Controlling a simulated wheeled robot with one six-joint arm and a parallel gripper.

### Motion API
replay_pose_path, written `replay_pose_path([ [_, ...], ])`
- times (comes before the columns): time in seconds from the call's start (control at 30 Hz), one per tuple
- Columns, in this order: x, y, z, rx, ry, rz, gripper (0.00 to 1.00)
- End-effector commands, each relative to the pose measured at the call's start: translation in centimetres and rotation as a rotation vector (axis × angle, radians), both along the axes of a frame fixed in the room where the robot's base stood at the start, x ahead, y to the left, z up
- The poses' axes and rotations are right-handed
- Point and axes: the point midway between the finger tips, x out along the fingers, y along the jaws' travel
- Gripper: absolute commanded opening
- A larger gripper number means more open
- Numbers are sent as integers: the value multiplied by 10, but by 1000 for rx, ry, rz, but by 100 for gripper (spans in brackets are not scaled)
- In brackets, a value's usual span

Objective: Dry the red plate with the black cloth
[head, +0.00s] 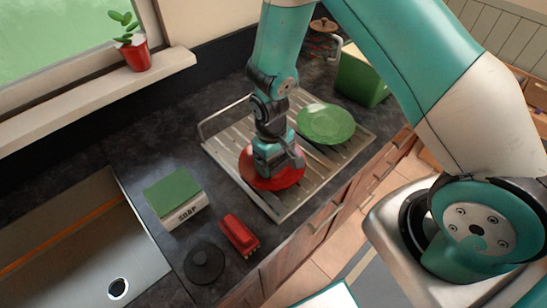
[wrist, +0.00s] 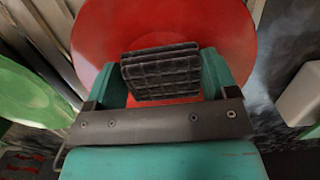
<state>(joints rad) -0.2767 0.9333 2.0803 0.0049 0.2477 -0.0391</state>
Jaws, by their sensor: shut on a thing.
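The red plate (head: 290,181) lies on the slatted drying rack (head: 285,209), mostly under my gripper in the head view. In the wrist view the red plate (wrist: 222,33) fills the upper middle. The black cloth (wrist: 160,72) is a folded, checked dark pad between my gripper's fingers (wrist: 161,80). My gripper (head: 279,172) is shut on the cloth and points down over the plate. The cloth is at the plate's surface or just above it; I cannot tell if they touch.
A green plate (head: 326,124) lies on the rack right of the red plate. A green-topped soap box (head: 175,197), a red object (head: 239,234) and a black round item (head: 204,262) stand on the counter at left. The sink (head: 80,250) is farther left. A green bin (head: 362,75) stands behind the rack.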

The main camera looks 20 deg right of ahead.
Motion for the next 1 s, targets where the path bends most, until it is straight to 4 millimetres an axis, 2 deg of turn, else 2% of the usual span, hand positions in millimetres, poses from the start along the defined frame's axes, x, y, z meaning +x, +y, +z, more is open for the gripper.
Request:
replay_pose_path([
  [0.37, 14, 5, -2, 0, 1, 0, 60],
  [0.77, 0, 0, 1, 0, 0, 0, 60],
  [1.0, 6, 2, -1, 0, 0, 0, 60],
])
